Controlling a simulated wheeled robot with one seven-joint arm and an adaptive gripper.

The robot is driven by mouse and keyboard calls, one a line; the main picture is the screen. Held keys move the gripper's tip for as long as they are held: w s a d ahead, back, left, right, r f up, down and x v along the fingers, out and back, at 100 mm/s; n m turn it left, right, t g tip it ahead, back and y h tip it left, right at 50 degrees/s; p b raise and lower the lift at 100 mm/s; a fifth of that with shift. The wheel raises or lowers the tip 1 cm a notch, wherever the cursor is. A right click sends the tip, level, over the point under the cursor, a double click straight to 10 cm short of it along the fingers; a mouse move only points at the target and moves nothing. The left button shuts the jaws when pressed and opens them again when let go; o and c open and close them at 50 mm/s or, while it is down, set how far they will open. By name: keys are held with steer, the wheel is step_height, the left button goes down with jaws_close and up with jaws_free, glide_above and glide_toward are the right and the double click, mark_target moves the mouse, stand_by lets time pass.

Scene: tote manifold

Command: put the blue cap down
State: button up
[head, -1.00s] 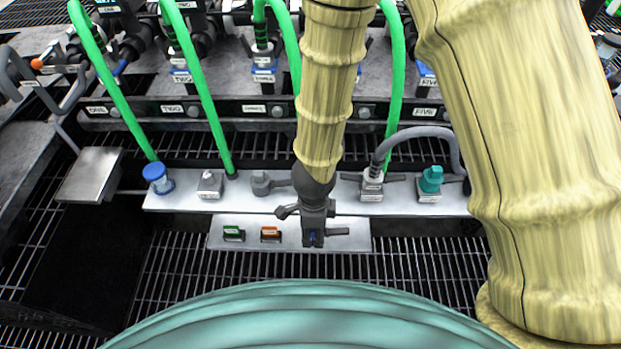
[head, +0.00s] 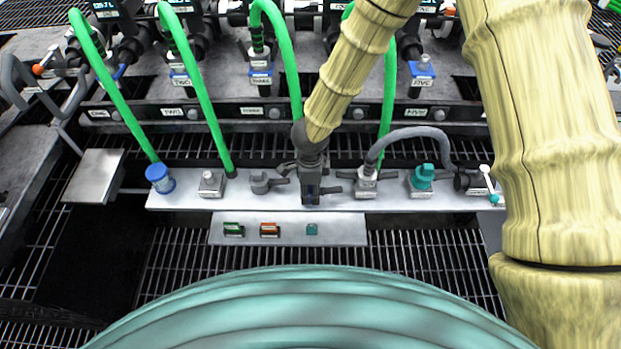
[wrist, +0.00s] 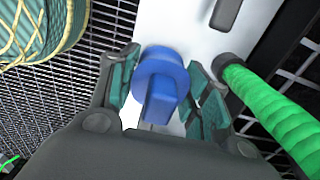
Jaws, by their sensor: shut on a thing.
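My gripper (head: 311,198) is over the long pale strip (head: 225,202), between the grey valve (head: 261,184) and the grey hose's fitting (head: 368,186). In the wrist view, my gripper's teal-padded fingers (wrist: 165,95) are on either side of the blue cap (wrist: 160,80), shut on it. The cap has a round flange and a narrower grip tab toward my palm. The pale strip lies behind it; I cannot tell whether the cap touches anything there. The cap is hard to make out in the head view. A second blue-topped fitting (head: 159,178) stands at the strip's left end.
A green hose (wrist: 265,105) runs close beside the right finger in the wrist view. Several green hoses hang behind the strip. A teal-topped fitting (head: 422,180) stands to the right. A lower plate (head: 270,239) with small coloured tags lies in front; dark grating surrounds it.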

steer(key=w, duration=0.3)
steer(key=shift+w, duration=0.25)
steer(key=shift+f, duration=0.3)
steer(key=shift+f, duration=0.1)
steer(key=o, duration=1.1)
steer(key=shift+c, duration=0.2)
step_height(320, 180, up, 12)
steer(key=p, duration=0.2)
